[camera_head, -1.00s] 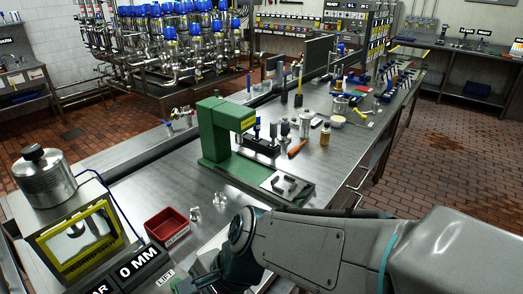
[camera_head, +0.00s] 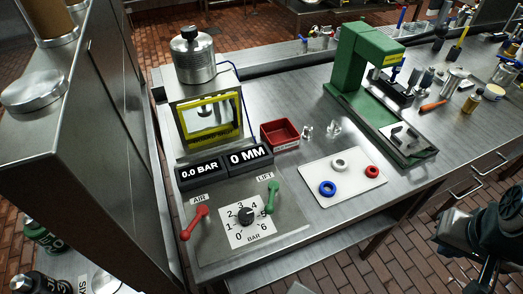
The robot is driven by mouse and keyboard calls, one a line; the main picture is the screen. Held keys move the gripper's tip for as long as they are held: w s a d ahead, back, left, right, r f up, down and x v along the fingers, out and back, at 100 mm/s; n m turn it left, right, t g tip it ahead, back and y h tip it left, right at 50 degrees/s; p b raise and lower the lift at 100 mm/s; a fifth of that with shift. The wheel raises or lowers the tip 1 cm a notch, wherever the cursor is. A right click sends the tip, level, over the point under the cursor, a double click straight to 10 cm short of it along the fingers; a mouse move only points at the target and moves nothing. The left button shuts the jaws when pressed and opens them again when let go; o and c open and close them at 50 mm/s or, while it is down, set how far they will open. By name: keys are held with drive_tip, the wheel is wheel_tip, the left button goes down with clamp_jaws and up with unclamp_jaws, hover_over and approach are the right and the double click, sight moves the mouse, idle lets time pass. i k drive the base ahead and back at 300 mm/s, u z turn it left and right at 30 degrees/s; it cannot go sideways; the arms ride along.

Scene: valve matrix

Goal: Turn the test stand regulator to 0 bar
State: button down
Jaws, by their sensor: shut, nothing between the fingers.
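The test stand regulator is a black round knob (camera_head: 246,215) in the middle of a white dial plate (camera_head: 232,236) marked 0 to 6 BAR. Its pointer direction is too small to tell. The pressure display (camera_head: 200,171) reads 0.0 BAR, and the display beside it (camera_head: 247,157) reads 0 MM. A red AIR lever (camera_head: 196,222) is left of the dial and a green LIFT lever (camera_head: 271,197) is right of it. My gripper (camera_head: 462,275) is at the lower right, shut and empty, well away from the knob. Its fingers are hard to make out.
The test stand has a metal cylinder (camera_head: 195,58) and yellow-framed window (camera_head: 213,118). A tall steel cabinet (camera_head: 112,130) stands close on the left. A red bin (camera_head: 280,133), a white mat (camera_head: 343,182) with coloured rings and a green press (camera_head: 358,60) are to the right.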

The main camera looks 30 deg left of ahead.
sight(246, 215)
drive_tip(key=u, duration=2.05)
drive_tip(key=k, duration=0.45)
drive_tip(key=z, duration=0.7)
drive_tip(key=i, duration=0.65)
drive_tip(key=u, duration=1.15)
drive_tip(key=k, duration=0.4)
drive_tip(key=z, duration=0.5)
